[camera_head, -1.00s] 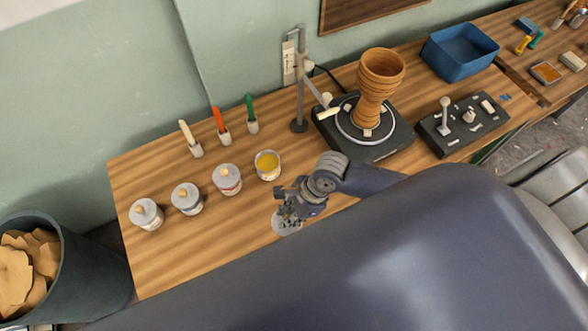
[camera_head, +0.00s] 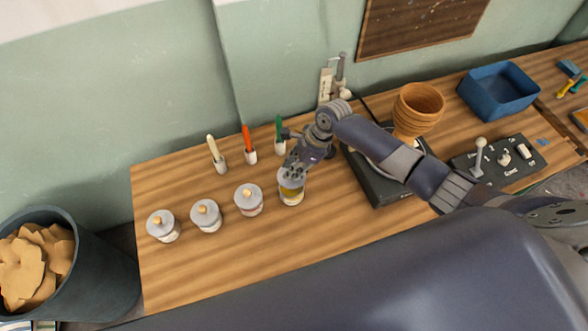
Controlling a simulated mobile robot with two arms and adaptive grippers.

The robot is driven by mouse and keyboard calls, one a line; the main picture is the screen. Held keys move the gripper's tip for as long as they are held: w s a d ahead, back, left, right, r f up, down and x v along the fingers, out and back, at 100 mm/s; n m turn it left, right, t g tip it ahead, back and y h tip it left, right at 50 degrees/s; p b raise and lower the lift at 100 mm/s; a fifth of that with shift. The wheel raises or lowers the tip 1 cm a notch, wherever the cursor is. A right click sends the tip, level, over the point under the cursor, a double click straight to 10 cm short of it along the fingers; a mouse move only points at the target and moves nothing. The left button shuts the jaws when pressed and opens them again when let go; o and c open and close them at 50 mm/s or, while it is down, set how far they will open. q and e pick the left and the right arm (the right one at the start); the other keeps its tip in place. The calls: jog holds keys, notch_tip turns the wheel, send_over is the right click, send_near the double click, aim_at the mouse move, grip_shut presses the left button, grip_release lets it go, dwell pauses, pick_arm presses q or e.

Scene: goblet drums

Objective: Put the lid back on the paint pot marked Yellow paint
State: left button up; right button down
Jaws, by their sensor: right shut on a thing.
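My left gripper is not in view.
Three lidded pots, (camera_head: 248,204) the nearest, stand to the left. Three brushes in holders, the green one (camera_head: 280,133) closest, stand behind. A turntable (camera_head: 378,190) with a clay goblet drum (camera_head: 416,112) is at right. The front table strip is clear.

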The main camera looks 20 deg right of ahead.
notch_tip(320, 180, down, 4)
jog(key=b, duration=0.4)
jog(key=shift+r, duration=0.25)
jog(key=shift+f, duration=1)
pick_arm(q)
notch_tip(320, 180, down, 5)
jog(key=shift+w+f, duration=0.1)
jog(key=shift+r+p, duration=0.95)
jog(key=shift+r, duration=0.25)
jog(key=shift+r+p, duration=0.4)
pick_arm(e)
jog(key=shift+f, duration=0.1)
dwell(0.6)
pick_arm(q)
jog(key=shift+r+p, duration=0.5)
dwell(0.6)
pick_arm(e)
jog(key=c, duration=1.3)
grip_release()
jog(key=shift+c, duration=0.2)
jog(key=shift+o, duration=0.5)
